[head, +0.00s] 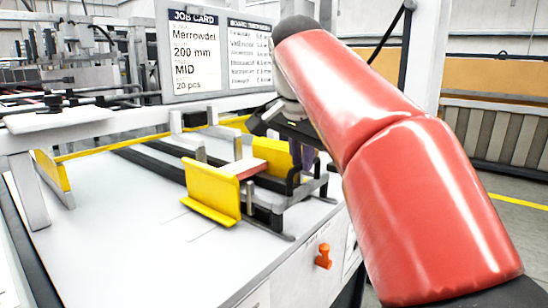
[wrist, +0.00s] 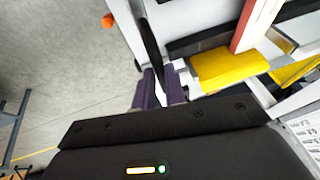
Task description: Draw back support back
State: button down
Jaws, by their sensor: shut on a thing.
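The back support appears to be the yellow plate (head: 277,156) on the grey sliding frame, at the right end of the machine bed; it also shows in the wrist view as a yellow block (wrist: 228,68). My gripper (head: 308,156) is just to the right of it, partly hidden by my red arm. In the wrist view, my gripper's purple fingers (wrist: 160,85) are shut on a thin dark upright handle (wrist: 150,40) beside the yellow block. The handle's lower end is hard to make out.
A second yellow plate (head: 212,192) stands in front, with a reddish strip (head: 244,168) between the plates. An orange knob (head: 323,256) sticks out of the cabinet front. A job card board (head: 195,52) stands behind. The white bed (head: 110,215) is clear to the left.

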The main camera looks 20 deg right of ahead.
jog(key=shift+s+d, duration=0.65)
jog(key=shift+s, duration=0.15)
jog(key=c, duration=1.5)
grip_release()
jog(key=shift+s, duration=0.1)
jog(key=shift+o, duration=0.2)
jog(key=p+v, duration=0.2)
jog(key=v, duration=0.5)
jog(key=shift+r, duration=0.4)
jog(key=shift+s+a, duration=0.1)
jog(key=shift+s, duration=0.05)
